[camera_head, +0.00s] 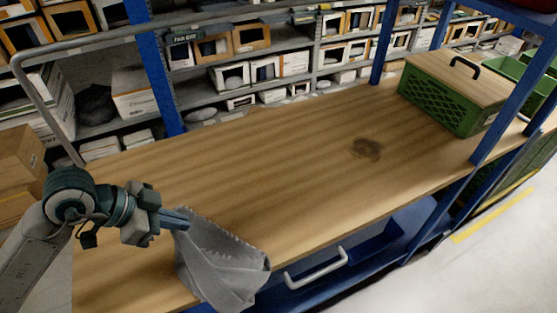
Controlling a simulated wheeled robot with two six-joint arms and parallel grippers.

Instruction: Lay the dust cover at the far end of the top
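My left gripper (176,217) is at the near left of the wooden top (290,160). It is shut on the grey dust cover (215,262), gripping it by its upper edge. The cover hangs in folds from the fingertips, over the top's front edge. I cannot tell how much of it touches the wood. The top is a long plank surface with a dark round stain (366,149) toward the right. My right gripper is not in view.
A green crate with a wooden lid and black handle (444,97) stands at the right end of the top. Blue posts (515,95) rise along its edges. A pale handle (316,269) juts from the front. Racks with boxes (250,70) stand behind. The middle is clear.

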